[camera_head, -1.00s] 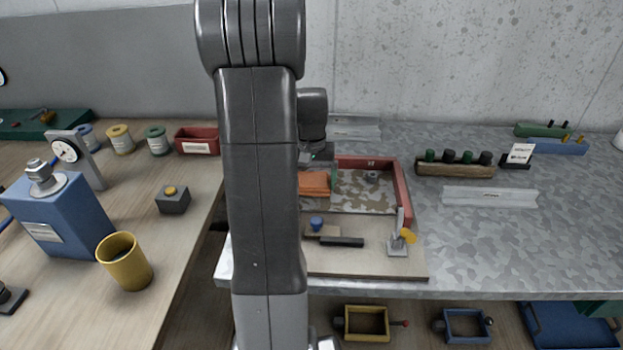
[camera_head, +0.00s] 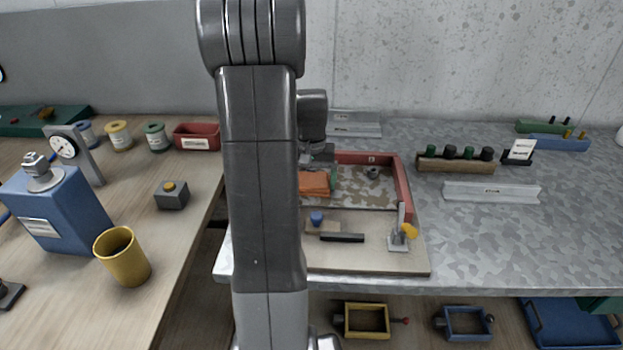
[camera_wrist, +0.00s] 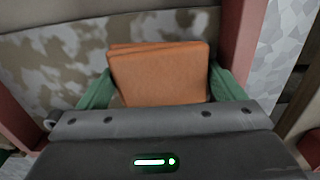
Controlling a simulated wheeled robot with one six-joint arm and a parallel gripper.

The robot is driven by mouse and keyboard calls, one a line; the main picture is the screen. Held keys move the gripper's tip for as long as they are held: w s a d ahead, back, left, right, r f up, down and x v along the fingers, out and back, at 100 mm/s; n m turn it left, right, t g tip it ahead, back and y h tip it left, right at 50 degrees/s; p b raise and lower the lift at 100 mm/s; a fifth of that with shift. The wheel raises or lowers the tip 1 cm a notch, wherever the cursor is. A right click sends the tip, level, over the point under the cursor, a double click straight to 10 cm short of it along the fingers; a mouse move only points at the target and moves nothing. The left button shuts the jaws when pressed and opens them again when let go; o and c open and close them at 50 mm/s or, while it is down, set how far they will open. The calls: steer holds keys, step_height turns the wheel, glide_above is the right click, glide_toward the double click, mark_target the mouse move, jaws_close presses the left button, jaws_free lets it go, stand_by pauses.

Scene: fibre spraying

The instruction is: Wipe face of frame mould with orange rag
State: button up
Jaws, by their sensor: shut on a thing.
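The orange rag (camera_wrist: 160,75) is folded and sits between the green fingers of my gripper (camera_wrist: 158,88) in the wrist view. My gripper is shut on it. In the head view the rag (camera_head: 314,183) is at the left part of the frame mould, and my arm hides most of the gripper. The frame mould has red side bars (camera_head: 402,190) and a mottled brown and pale face (camera_head: 365,186). The rag is over or on this face; I cannot tell whether it touches. The mould's left side is hidden behind my arm.
A board (camera_head: 365,258) in front of the mould bears a blue-knobbed block (camera_head: 317,218), a black bar (camera_head: 342,238) and a toggle clamp with a yellow tip (camera_head: 399,240). A wooden rack (camera_head: 455,167) and a pale channel (camera_head: 490,192) lie to the right.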

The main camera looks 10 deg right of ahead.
mark_target(361, 192)
steer(key=shift+d+f, duration=0.1)
steer(key=shift+s+d+p, duration=0.2)
steer(key=shift+s+d, duration=0.25)
steer(key=shift+d, duration=1.05)
steer(key=shift+s+d+p, duration=0.15)
steer(key=shift+s+d, duration=0.3)
steer(key=shift+d, duration=1.1)
steer(key=shift+s+d+p, duration=0.2)
steer(key=shift+s+d, duration=0.25)
steer(key=shift+d, duration=1.05)
steer(key=shift+s+d+f, duration=0.1)
steer(key=shift+s+d, duration=0.15)
steer(key=shift+d, duration=0.55)
steer(key=shift+s+d, duration=0.25)
steer(key=shift+d, duration=0.5)
steer(key=shift+s+d+p, duration=0.2)
steer(key=shift+d, duration=0.55)
steer(key=shift+s+d+p, duration=0.2)
steer(key=shift+d, duration=0.55)
steer(key=shift+w+a, duration=0.2)
steer(key=shift+a, duration=0.5)
steer(key=shift+w+a, duration=0.2)
steer(key=shift+a, duration=0.5)
steer(key=shift+w+a, duration=0.6)
steer(key=shift+a, duration=1.5)
steer(key=shift+w+a, duration=0.65)
steer(key=shift+a, duration=1.5)
steer(key=shift+w+a, duration=0.6)
steer(key=shift+a, duration=1.5)
